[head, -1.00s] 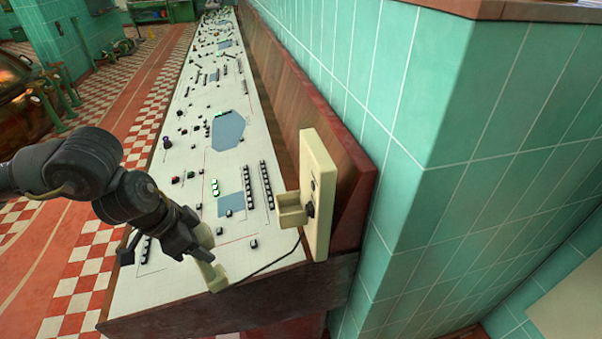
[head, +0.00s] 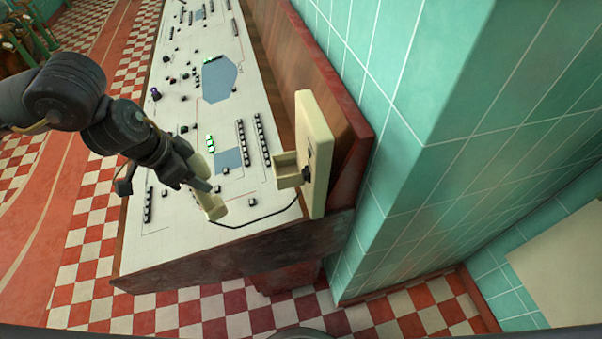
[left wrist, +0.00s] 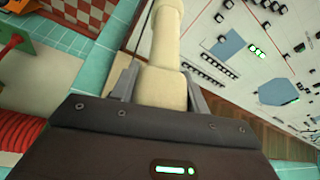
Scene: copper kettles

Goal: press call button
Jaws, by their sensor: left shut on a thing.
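A cream wall phone box (head: 317,150) with an open cradle (head: 287,169) stands upright at the end of the control desk. Small dark fittings (head: 306,173) show on its front, seen at a steep angle; I cannot tell which is the call button. My left gripper (head: 203,187) is shut on the cream handset (head: 213,207), left of the box and apart from it, above the desk's near end. In the left wrist view, the handset (left wrist: 165,55) stands between the two fingers (left wrist: 160,90). My right gripper is out of view.
A dark cord (head: 265,220) runs from the handset toward the box. The long white desk (head: 180,222) carries many small buttons. A green tiled wall (head: 430,120) rises right of the box. Checkered floor (head: 205,310) lies clear in front.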

